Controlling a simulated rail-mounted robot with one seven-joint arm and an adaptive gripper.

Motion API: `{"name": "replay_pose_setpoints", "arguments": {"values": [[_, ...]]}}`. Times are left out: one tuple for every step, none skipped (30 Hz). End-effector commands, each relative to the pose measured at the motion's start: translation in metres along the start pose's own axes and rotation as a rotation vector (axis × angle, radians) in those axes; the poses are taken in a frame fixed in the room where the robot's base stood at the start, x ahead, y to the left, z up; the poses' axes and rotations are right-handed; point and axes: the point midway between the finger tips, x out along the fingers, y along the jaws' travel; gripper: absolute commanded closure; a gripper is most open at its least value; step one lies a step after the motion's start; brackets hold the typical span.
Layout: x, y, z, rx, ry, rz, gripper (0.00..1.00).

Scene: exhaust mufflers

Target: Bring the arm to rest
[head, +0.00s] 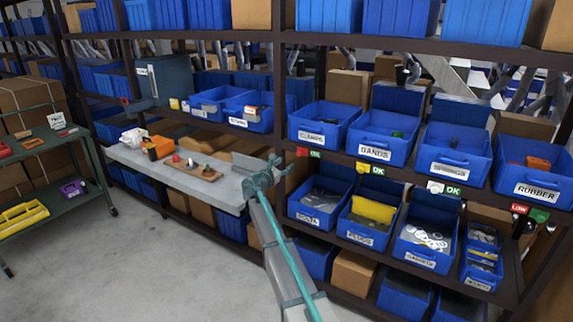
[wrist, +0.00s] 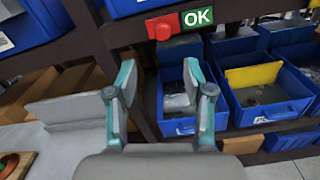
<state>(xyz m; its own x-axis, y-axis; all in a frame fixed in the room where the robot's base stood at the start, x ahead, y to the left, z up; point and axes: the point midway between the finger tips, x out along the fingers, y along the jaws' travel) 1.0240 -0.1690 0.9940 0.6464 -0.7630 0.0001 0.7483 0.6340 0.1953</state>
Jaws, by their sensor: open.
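My gripper (head: 262,175) is in front of the shelf, at the right end of the grey work surface (head: 225,192) in the head view. In the wrist view my gripper (wrist: 160,95) shows two teal and grey fingers, spread apart with nothing between them. The fingers appear apart from the shelf and bins. My arm reaches up from the bottom of the head view.
Labelled blue bins (head: 375,135) fill the shelves at the right. The work surface holds a wooden board (head: 190,170) with small coloured parts. A green cart (head: 50,165) stands at the left. The floor (head: 130,270) between is clear. A red and green OK tag (wrist: 180,22) hangs above my fingers.

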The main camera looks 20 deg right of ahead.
Motion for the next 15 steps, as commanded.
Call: {"name": "replay_pose_setpoints", "arguments": {"values": [[-0.0003, 0.0, -0.0001, 0.0, 0.0, 0.0, 0.48], [-0.0002, 0.0001, -0.0001, 0.0, 0.0, 0.0, 0.48], [-0.0001, 0.0001, -0.0001, 0.0, 0.0, 0.0, 0.48], [-0.0001, 0.0002, -0.0001, 0.0, 0.0, 0.0, 0.48], [-0.0001, 0.0002, -0.0001, 0.0, 0.0, 0.0, 0.48], [-0.0001, 0.0002, -0.0001, 0.0, 0.0, 0.0, 0.48], [0.0, 0.0002, -0.0001, 0.0, 0.0, 0.0, 0.48], [0.0, 0.0002, -0.0001, 0.0, 0.0, 0.0, 0.48], [0.0, 0.0002, -0.0001, 0.0, 0.0, 0.0, 0.48], [0.0, 0.0002, -0.0001, 0.0, 0.0, 0.0, 0.48], [0.0, 0.0002, -0.0001, 0.002, 0.0, 0.0, 0.48], [0.0, 0.0002, 0.0, 0.008, 0.0, 0.0, 0.48], [0.0, 0.0002, 0.0, 0.016, 0.0, 0.0, 0.48], [0.0, 0.0, 0.0001, 0.027, 0.0, -0.001, 0.48], [0.0, -0.0006, 0.0002, 0.051, -0.001, -0.004, 0.48]]}}
